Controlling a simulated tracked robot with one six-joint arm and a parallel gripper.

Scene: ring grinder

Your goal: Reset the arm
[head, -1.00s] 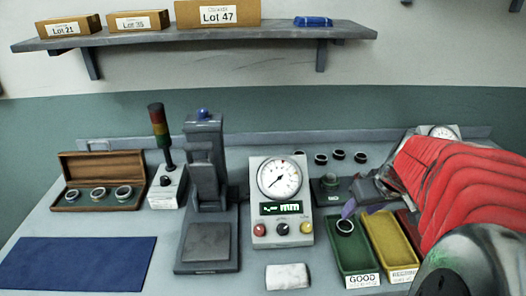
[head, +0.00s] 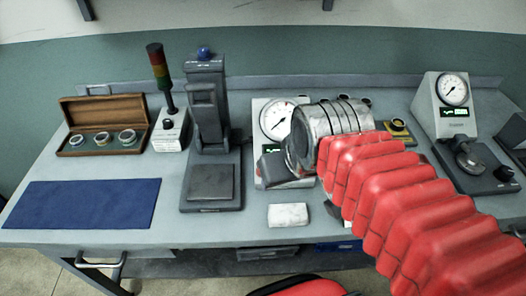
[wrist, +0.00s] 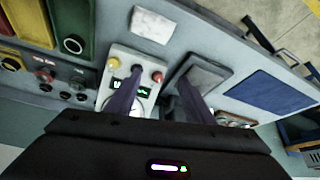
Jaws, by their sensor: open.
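My gripper (wrist: 158,84) shows in the wrist view with its two purple fingers apart and nothing between them. Beyond the fingers are the gauge box (wrist: 148,70) with its coloured knobs and the grey press-like stand (wrist: 200,75). In the head view my red-sleeved arm reaches in from the lower right. Its metal wrist hangs in front of the gauge box (head: 272,117) and hides much of it; the fingers cannot be made out there.
A green tray (wrist: 64,22) holds a dark ring (wrist: 72,45); a yellow tray (wrist: 28,22) is beside it. An open wooden case (head: 108,107) holds three rings. A signal tower (head: 160,78), blue mat (head: 80,203), white cloth (head: 288,215) and dial gauge stand (head: 452,105) are on the bench.

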